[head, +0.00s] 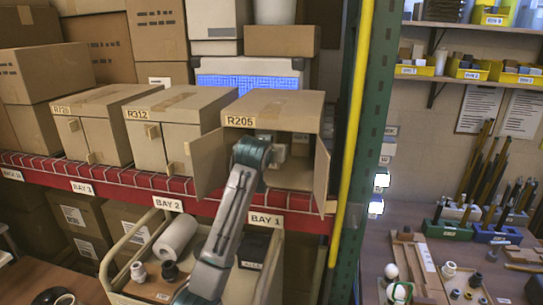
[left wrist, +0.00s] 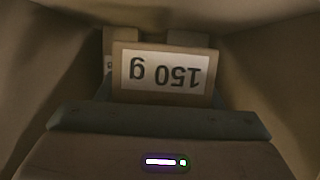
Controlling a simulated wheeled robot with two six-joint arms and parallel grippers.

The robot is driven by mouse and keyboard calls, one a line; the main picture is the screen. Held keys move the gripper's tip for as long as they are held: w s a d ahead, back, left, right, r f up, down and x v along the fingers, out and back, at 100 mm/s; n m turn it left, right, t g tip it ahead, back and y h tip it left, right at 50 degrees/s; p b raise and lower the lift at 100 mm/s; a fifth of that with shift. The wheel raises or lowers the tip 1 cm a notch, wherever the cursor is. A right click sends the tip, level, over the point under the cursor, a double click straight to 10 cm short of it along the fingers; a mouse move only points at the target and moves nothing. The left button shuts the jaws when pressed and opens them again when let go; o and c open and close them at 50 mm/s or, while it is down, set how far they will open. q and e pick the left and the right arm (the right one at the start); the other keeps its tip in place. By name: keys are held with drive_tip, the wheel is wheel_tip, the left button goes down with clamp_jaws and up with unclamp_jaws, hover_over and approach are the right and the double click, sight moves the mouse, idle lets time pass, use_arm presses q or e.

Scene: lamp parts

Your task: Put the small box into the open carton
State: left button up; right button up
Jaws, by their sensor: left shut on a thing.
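The open carton (head: 273,109), labelled R205, stands on the shelf with its two front flaps swung out. My left arm comes up from below, and my left gripper (head: 280,153) is inside the carton's opening. In the left wrist view the small box (left wrist: 165,72) is brown with a white "150 g" label, upside down in the picture. My left gripper is shut on the small box, between the carton's inner walls (left wrist: 270,60). In the head view the box is mostly hidden by the gripper and the carton's shadow. My right gripper is not in view.
Two closed cartons, R312 (head: 178,120) and R720 (head: 92,118), stand left of the open one. The right flap (head: 321,175) hangs near the green post (head: 375,130) and yellow pole. A cart (head: 130,245) with a white roll and small parts stands below.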

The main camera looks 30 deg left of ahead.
use_arm(q)
drive_tip(key=shift+f+p, duration=0.2)
drive_tip(key=shift+p, duration=0.1)
drive_tip(key=shift+f+p, duration=0.85)
drive_tip(key=shift+f, duration=0.1)
drive_tip(key=shift+a+f, duration=0.1)
drive_tip(key=shift+f, duration=0.45)
drive_tip(key=shift+f, duration=0.1)
drive_tip(key=o, duration=1.1)
drive_tip(key=shift+c, duration=0.2)
